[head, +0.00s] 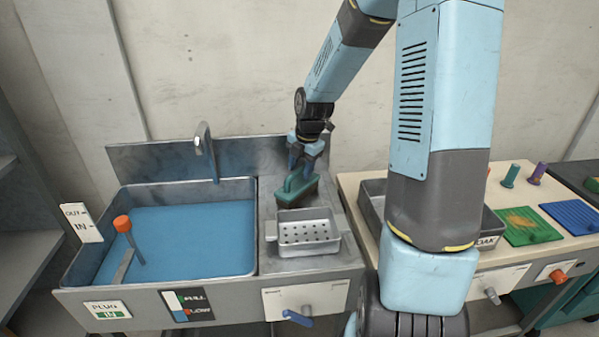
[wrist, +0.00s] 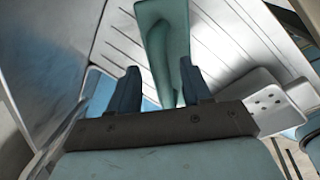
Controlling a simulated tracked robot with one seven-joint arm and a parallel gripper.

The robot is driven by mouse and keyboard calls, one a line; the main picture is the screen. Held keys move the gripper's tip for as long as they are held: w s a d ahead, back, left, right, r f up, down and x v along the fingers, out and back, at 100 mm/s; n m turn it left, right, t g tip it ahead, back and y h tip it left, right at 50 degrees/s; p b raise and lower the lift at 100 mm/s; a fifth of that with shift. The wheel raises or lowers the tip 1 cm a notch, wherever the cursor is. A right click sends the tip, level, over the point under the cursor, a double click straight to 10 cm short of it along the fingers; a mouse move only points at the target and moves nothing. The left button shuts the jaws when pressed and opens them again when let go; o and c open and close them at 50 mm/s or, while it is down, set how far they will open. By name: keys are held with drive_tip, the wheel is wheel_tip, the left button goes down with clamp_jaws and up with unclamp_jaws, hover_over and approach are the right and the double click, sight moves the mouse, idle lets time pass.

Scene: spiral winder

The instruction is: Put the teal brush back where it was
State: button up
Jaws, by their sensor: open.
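The teal brush (head: 298,190) sits on the metal drainboard behind the perforated tray, with its handle on top and a dark underside. My gripper (head: 306,167) is directly above it, pointing down, with its fingers at the brush handle. In the wrist view the brush (wrist: 163,42) runs between the two blue fingers of my gripper (wrist: 160,85). The fingers are open, one on each side of the handle. I cannot tell whether either finger touches it.
The perforated metal tray (head: 303,236) stands just in front of the brush. A sink of blue water (head: 190,235) with an orange-topped plug handle (head: 123,224) is on the left, under a faucet (head: 205,145). A metal tray marked OAK (head: 487,241) is on the right, partly behind my arm.

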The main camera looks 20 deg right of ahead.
sight(305, 183)
wheel_tip(305, 183, up, 9)
drive_tip(key=s+d, duration=0.1)
drive_tip(key=s+r+m+t, duration=0.1)
drive_tip(key=s+r+m, duration=0.3)
drive_tip(key=s+m, duration=0.4)
drive_tip(key=s+a+r+m+t, duration=0.1)
drive_tip(key=s+r+m, duration=0.4)
drive_tip(key=s+m, duration=0.3)
drive_tip(key=s+a+r+m+t+h, duration=0.1)
drive_tip(key=s+r+m, duration=0.3)
drive_tip(key=s+m, duration=0.4)
drive_tip(key=shift+s+r+m+t, duration=0.2)
drive_tip(key=shift+s+m+t, duration=0.2)
drive_tip(key=shift+s, duration=0.7)
